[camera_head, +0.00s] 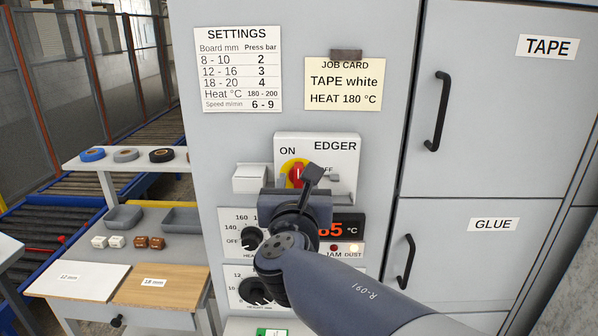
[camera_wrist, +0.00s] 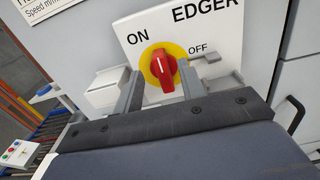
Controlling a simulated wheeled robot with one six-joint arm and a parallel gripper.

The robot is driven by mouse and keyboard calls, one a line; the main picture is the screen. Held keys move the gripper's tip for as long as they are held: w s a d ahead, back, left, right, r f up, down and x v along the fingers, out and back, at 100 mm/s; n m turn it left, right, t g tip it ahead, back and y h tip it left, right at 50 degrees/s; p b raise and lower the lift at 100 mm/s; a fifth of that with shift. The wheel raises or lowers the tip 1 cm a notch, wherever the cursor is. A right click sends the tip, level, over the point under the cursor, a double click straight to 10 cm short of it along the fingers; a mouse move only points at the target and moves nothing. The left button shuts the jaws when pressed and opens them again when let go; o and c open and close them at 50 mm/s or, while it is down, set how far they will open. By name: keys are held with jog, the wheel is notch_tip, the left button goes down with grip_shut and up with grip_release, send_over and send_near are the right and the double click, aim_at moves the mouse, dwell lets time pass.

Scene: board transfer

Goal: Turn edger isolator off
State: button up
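The edger isolator is a red rotary knob (camera_head: 296,175) on a yellow disc, set in a white panel (camera_head: 345,150) marked EDGER, with ON at upper left and OFF at right. In the wrist view the red knob (camera_wrist: 163,70) stands nearly upright in the picture, its white mark toward the ON side rather than OFF. My gripper (camera_wrist: 161,74) is open, with one finger on each side of the knob and gaps visible between. In the head view my gripper (camera_head: 292,184) covers the lower part of the panel, and its left finger is mostly hidden.
A small grey tab (camera_wrist: 212,58) juts out below OFF, close to my right finger. A white box (camera_head: 250,178) sits left of the panel. Heat and height dials (camera_head: 252,238) and a red display (camera_head: 336,229) lie below. Cabinet doors with black handles (camera_head: 438,110) stand at right.

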aim_at(298, 174)
jog(key=shift+w+d, duration=0.1)
jog(key=shift+w, duration=1.7)
grip_shut()
